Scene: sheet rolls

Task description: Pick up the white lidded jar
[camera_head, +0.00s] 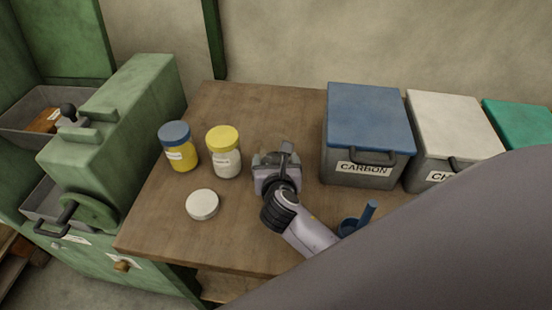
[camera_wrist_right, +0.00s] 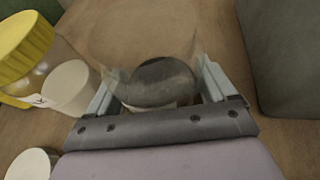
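A flat round white lid or low white piece (camera_head: 202,204) lies on the wooden table; it also shows at the lower left of the right wrist view (camera_wrist_right: 32,164). My right gripper (camera_head: 276,160) is low over the table, right of the yellow-lidded jar. In the right wrist view, a clear glass jar with dark grey contents (camera_wrist_right: 160,84) sits between its two fingers, with no lid visible on it. The fingers are close to the glass on both sides; whether they press on it I cannot tell. My left gripper is out of view.
A yellow-lidded jar (camera_head: 224,154) and a blue-lidded jar (camera_head: 178,148) stand left of the gripper. A blue-lidded CARBON bin (camera_head: 368,120) and a white-lidded bin (camera_head: 455,125) stand right. A green machine (camera_head: 115,140) is at the left. My grey arm covers the lower right.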

